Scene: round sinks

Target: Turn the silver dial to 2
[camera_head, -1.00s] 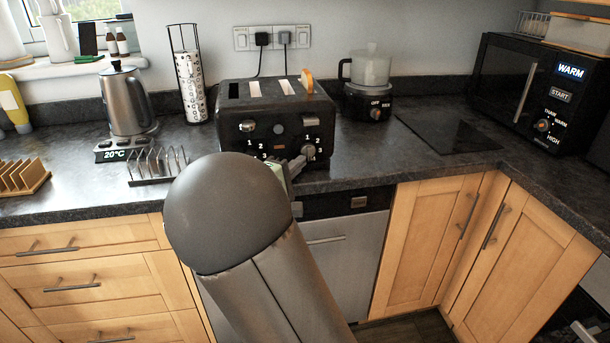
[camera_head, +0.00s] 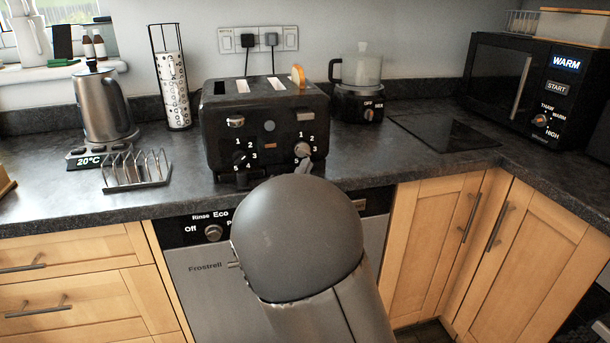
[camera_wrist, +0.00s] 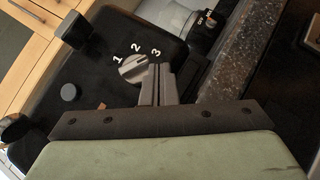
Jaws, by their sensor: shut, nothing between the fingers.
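The black toaster (camera_head: 265,125) stands on the counter with a dial at each side of its front. The silver dial (camera_head: 302,149) is the right one, with numbers around it; the left dial (camera_head: 240,160) is dark. In the wrist view the silver dial (camera_wrist: 133,68) shows near the numbers 1, 2 and 3, partly covered by my fingers; I cannot tell its exact setting. My gripper (camera_wrist: 157,72) is shut and empty, its fingertips close beside the dial; I cannot tell if they touch it. In the head view my arm hides most of the gripper (camera_head: 305,165).
A toast rack (camera_head: 137,169) and a kettle (camera_head: 104,105) stand left of the toaster. A blender-like appliance (camera_head: 358,90) stands behind right, and a microwave (camera_head: 530,90) farther right. A dishwasher (camera_head: 200,270) is below the counter. The counter right of the toaster is mostly clear.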

